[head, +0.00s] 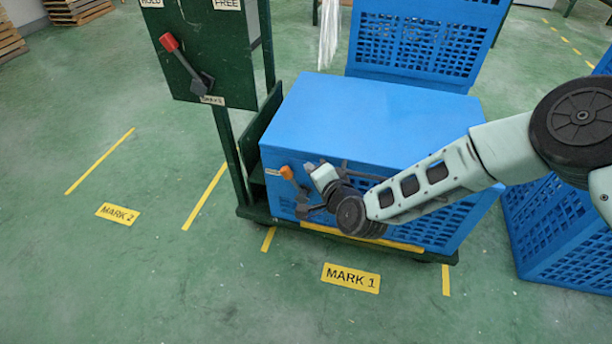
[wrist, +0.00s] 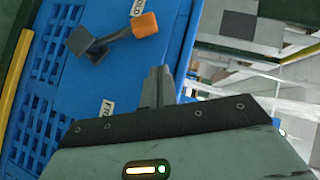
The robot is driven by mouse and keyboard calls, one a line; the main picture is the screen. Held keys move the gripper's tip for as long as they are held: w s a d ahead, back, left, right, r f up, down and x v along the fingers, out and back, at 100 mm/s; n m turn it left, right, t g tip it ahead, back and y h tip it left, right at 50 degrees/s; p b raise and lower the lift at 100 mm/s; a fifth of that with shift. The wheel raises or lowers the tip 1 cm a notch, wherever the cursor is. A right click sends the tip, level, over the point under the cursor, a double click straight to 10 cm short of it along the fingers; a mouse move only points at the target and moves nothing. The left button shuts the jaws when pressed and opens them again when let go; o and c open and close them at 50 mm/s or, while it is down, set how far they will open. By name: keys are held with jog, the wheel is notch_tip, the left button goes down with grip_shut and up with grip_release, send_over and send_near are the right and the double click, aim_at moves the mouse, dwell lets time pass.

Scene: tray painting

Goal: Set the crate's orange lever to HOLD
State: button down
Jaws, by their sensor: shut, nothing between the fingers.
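The crate's orange lever (head: 287,172) is on the near face of the blue crate (head: 360,110), on the cart. In the wrist view, the orange knob (wrist: 145,24) lies right beside the HOLD label (wrist: 138,7), and its dark arm runs to a grey pivot (wrist: 86,43). The FREE label (wrist: 107,105) is well away from the knob. My gripper (wrist: 158,72) is shut and empty, with its fingertips apart from the knob in the picture. In the head view my wrist is close to the crate face and hides part of it.
A green cart panel (head: 190,60) with a red-handled brake lever (head: 169,42) stands to the left. More blue crates (head: 415,45) stand behind and at right. Yellow floor lines and the MARK 1 (head: 351,278) and MARK 2 (head: 118,214) signs lie on open green floor.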

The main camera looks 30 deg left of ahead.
jog(key=p+v, duration=0.2)
jog(key=v, duration=0.7)
jog(key=shift+r, duration=0.25)
jog(key=shift+a, duration=0.15)
jog(key=s+d+r+n+g+h, duration=0.2)
jog(key=d+r+n+g, duration=0.15)
jog(key=d+r, duration=0.2)
jog(key=s+d+r+n+g+h, duration=0.2)
jog(key=s+d+r+n+h, duration=0.1)
jog(key=d+r+n, duration=0.25)
jog(key=s+d+r+n+g+h, duration=0.1)
jog(key=s+d+r+h, duration=0.1)
jog(key=s+d+r, duration=0.4)
jog(key=s+d+r+g+h, duration=0.1)
jog(key=s+d+h, duration=0.15)
jog(key=d, duration=0.55)
jog(key=s+d+r+n+g+h, duration=0.1)
jog(key=s+d+r+h, duration=0.1)
jog(key=s+d+r, duration=0.4)
notch_tip(320, 180, up, 29)
jog(key=w+p, duration=0.1)
jog(key=p, duration=3.1)
jog(key=shift+d, duration=0.45)
